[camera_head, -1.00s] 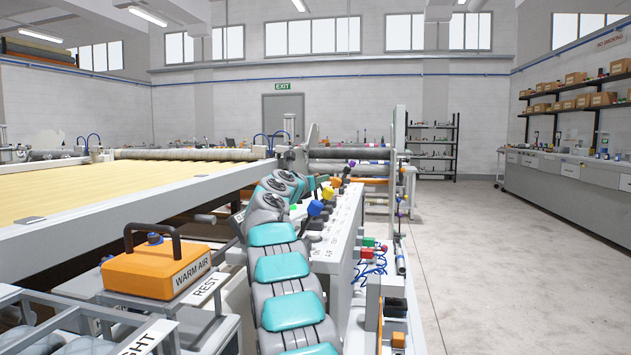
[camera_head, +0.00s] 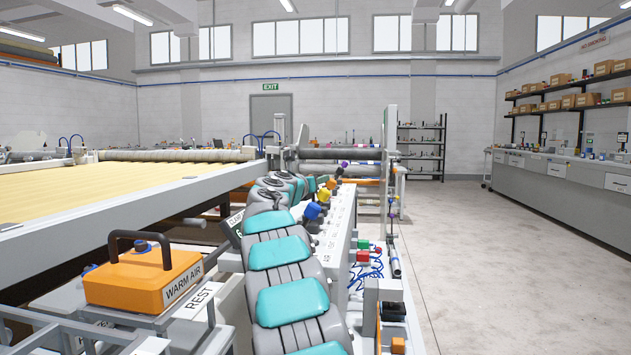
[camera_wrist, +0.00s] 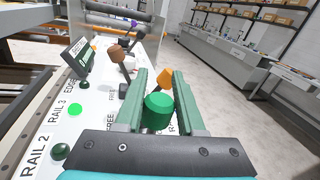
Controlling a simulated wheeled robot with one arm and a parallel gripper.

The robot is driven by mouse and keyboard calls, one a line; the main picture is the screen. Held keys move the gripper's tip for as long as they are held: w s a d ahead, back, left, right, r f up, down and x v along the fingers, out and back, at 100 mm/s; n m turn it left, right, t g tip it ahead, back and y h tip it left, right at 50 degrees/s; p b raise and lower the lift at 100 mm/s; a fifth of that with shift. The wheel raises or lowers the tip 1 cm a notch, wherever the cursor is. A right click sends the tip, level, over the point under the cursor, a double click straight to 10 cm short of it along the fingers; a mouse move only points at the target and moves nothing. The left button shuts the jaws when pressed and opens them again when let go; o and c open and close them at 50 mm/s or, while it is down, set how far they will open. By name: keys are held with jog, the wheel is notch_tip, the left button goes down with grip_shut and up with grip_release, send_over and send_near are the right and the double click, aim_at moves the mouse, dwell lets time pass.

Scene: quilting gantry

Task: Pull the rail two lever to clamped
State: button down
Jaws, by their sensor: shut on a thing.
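A green lever knob (camera_wrist: 158,110) sits between the two finger pads of my gripper (camera_wrist: 160,100) in the wrist view, and the jaws are shut on it. The knob stands over a white panel with printed labels; "RAIL 2" (camera_wrist: 35,158) and "RAIL 3" (camera_wrist: 58,113) are readable at its left. The gripper body hides the lever's base and part of its labels, so its exact position is hard to tell. In the head view my arm reaches along the left side of the lever panel (camera_head: 341,222), and its links hide most of the gripper.
An orange knob (camera_wrist: 165,76) and a brown knob (camera_wrist: 117,52) stand just beyond my fingers. Blue (camera_head: 312,211) and yellow (camera_head: 323,195) lever knobs stand close right of my arm. An orange warm air box (camera_head: 142,278) is at left. Open floor (camera_head: 470,260) lies right.

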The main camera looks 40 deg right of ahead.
jog(key=c, duration=0.5)
grip_release()
jog(key=shift+f, duration=0.2)
jog(key=shift+c, duration=0.2)
jog(key=shift+a, duration=0.15)
jog(key=b+v, duration=0.1)
jog(key=v, duration=0.6)
jog(key=shift+s+a, duration=0.25)
